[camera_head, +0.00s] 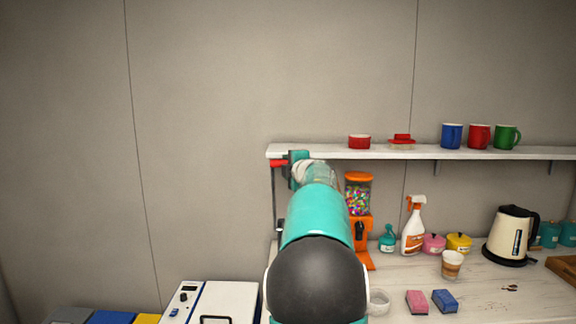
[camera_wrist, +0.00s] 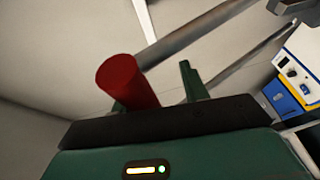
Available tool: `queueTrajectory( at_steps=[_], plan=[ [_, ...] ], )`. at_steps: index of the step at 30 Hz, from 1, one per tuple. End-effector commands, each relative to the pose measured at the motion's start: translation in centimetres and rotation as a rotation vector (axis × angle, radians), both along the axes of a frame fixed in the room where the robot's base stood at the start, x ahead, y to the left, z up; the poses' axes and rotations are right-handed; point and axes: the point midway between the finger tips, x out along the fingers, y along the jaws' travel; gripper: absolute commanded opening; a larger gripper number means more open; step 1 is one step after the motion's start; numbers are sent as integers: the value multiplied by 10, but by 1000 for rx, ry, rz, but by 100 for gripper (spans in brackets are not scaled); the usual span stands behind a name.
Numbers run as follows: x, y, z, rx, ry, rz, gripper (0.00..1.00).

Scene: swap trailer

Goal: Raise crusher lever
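The crusher lever's red handle (camera_head: 278,163) shows at the left end of the wall shelf, beside my gripper (camera_head: 298,168). A dark vertical post (camera_head: 274,200) stands below it. In the wrist view the red handle (camera_wrist: 128,82) is a round red cylinder close to the camera. My gripper (camera_wrist: 156,90) has its dark green fingers spread apart. The red handle overlaps the left finger and hides most of it, while the right finger stands clear of it. I cannot tell whether they touch. My arm hides most of the crusher in the head view.
The white shelf (camera_head: 430,153) holds red dishes and several mugs. On the counter (camera_head: 400,308) stand a candy dispenser (camera_head: 358,195), a spray bottle (camera_head: 413,228), a kettle (camera_head: 510,235), a cup and two sponges. A white box with a handle (camera_head: 215,298) is at lower left. The left wall is bare.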

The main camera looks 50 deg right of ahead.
Motion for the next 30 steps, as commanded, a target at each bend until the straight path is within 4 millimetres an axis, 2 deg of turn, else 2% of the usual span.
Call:
queueTrajectory(
  at_steps=[9, 14, 30],
  plan=[
    [0, 0, 5, -4, -6, 1, 43],
    [-11, 6, 8, -4, -8, 1, 43],
    [-104, 52, 19, -4, -9, 1, 43]
  ],
)
